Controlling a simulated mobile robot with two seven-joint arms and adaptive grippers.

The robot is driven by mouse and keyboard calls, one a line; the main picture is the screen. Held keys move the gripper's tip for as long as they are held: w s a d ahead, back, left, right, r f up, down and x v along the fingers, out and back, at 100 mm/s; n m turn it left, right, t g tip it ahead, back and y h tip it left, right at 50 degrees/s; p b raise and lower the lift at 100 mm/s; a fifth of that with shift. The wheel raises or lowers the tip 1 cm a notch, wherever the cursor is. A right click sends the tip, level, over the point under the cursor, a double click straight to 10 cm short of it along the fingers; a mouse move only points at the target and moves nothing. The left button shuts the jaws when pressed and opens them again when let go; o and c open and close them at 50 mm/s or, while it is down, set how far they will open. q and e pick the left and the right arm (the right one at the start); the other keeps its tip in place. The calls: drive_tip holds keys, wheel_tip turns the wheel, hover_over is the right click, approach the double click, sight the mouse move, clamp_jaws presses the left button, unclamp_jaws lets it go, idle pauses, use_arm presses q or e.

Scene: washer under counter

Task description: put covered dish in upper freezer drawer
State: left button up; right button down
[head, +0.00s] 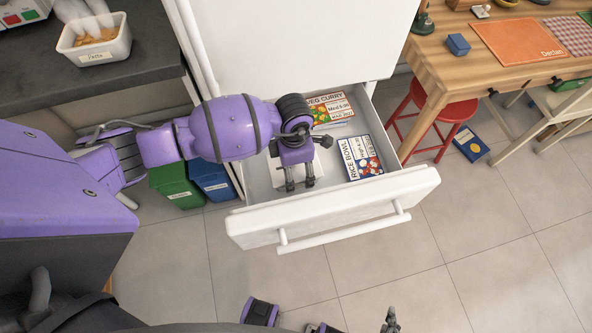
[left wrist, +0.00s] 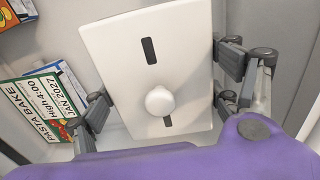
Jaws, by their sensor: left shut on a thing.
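The covered dish is white, with a rectangular lid, a round knob and two dark slots. It fills the middle of the left wrist view (left wrist: 185,60); in the head view the white dish (head: 322,168) is partly hidden by my gripper. My left gripper (head: 300,184) is shut on it, with fingers at opposite sides of the lid in the left wrist view. The dish is inside the outline of the open freezer drawer (head: 335,212); I cannot tell whether it touches the floor. Part of my right gripper (head: 390,320) shows at the bottom edge; its jaw state is unclear.
A veg curry box (head: 330,108) and a rice bowl box (head: 360,157) lie in the drawer. A pasta bake box (left wrist: 42,108) is beside the dish in the left wrist view. A red stool (head: 440,115) and wooden table (head: 450,70) stand right. Green and blue bins (head: 175,183) stand left.

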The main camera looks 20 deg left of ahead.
use_arm(q)
drive_tip(key=shift+w+d+f, duration=0.1)
drive_tip(key=shift+f, duration=0.75)
drive_tip(key=shift+w+d+f, duration=0.1)
drive_tip(key=shift+f, duration=0.75)
drive_tip(key=shift+f+b, duration=0.15)
drive_tip(key=shift+b, duration=0.15)
drive_tip(key=o, duration=0.7)
wheel_tip(320, 180, up, 12)
drive_tip(key=shift+r+p, duration=0.1)
drive_tip(key=shift+p, duration=0.5)
